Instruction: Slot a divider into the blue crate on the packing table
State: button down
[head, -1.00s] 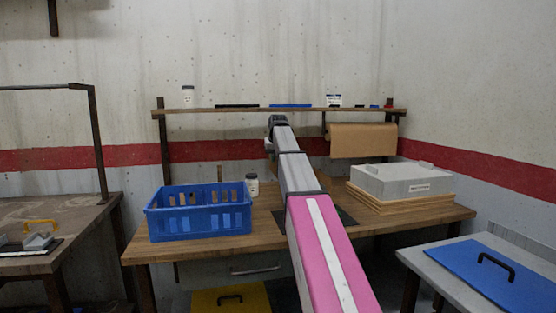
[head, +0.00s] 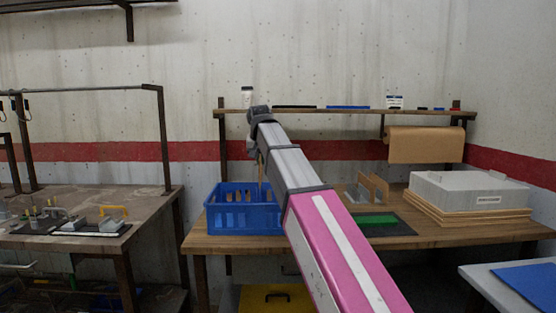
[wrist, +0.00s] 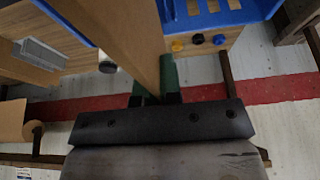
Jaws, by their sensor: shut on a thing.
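The blue crate (head: 232,219) stands on the left part of the wooden packing table (head: 430,236). It also shows at the top of the wrist view (wrist: 235,14). A tan flat divider (wrist: 118,35) is between the fingers of my gripper (wrist: 155,98), which is shut on it. In the head view my arm hides most of the gripper; a thin upright strip of the divider (head: 261,168) shows over the crate. I cannot tell whether its lower edge is inside a slot. More tan dividers (head: 375,188) stand upright in a holder right of my arm.
A dark mat with a green patch (head: 378,219) lies on the table. A grey lidded box (head: 470,192) sits on stacked boards at the right. A shelf (head: 350,112) runs behind, with a brown paper roll (head: 425,145). A cup (wrist: 108,62) shows in the wrist view.

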notch_tip(320, 180, down, 7)
jog(key=s+a, duration=0.1)
jog(key=shift+s+a+f, duration=0.15)
jog(key=shift+a, duration=0.15)
dwell(0.8)
jog(key=shift+f, duration=0.15)
dwell(0.7)
jog(key=shift+f, duration=3.55)
jog(key=c, duration=1.2)
grip_release()
jog(key=shift+r, duration=0.1)
